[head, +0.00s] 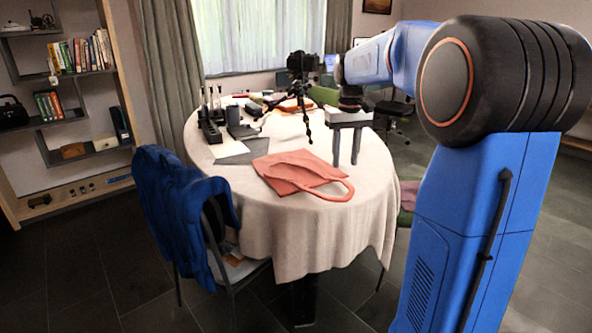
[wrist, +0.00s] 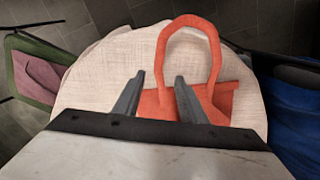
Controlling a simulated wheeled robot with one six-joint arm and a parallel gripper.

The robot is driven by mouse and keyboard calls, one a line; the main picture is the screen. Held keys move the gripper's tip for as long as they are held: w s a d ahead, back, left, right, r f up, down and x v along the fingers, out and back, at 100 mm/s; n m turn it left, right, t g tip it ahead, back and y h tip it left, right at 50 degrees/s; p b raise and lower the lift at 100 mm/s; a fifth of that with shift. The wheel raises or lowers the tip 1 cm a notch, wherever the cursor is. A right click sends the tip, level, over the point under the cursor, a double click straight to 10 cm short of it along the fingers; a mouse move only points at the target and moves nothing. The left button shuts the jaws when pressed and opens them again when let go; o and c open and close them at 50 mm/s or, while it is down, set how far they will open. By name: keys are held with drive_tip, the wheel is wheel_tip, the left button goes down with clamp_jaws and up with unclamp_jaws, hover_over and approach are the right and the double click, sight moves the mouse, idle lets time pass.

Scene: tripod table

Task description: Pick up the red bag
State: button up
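The red bag (head: 299,173) lies flat near the front edge of the round table (head: 330,228), which has a cream cloth. Its handle loop points toward the front right. In the wrist view the bag (wrist: 213,98) lies below my gripper, with its handle reaching toward the top of the picture. My gripper (head: 346,161) hangs over the table just right of the bag in the head view. In the wrist view its two fingers (wrist: 158,92) are apart with nothing between them. The gripper's body hides part of the bag there.
A camera on a small tripod (head: 302,93) stands behind the bag. Dark desk items (head: 211,126) and a grey sheet (head: 246,150) lie left and behind. A chair with a blue jacket (head: 178,212) is at the left front, and a green chair (head: 406,200) at the right.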

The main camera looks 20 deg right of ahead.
sight(344, 180)
drive_tip(key=shift+s+d+f, duration=0.1)
drive_tip(key=shift+d+f, duration=0.05)
drive_tip(key=shift+f, duration=4.4)
clamp_jaws()
